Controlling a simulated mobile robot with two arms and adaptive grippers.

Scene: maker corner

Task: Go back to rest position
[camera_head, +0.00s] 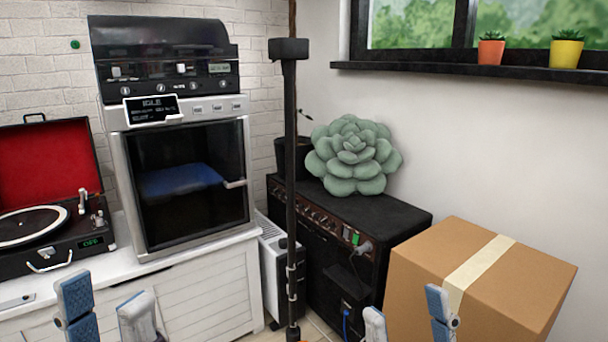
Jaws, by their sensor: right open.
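My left gripper (106,298) shows at the bottom left, its two blue-and-grey fingers pointing up and spread apart, with nothing between them. It appears in front of the white cabinet. My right gripper (406,310) shows at the bottom right of centre, in front of the cardboard box in the picture. Its fingers are also apart and empty. The lower parts of both grippers and both arms are cut off by the bottom edge.
A 3D printer (190,185) and an open record player (45,235) stand on the white cabinet (205,300). A black pole stand (290,150) rises beside a black amplifier (405,218) bearing a succulent (354,157). A cardboard box (420,260) stands at the right. Potted plants line the windowsill (470,70).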

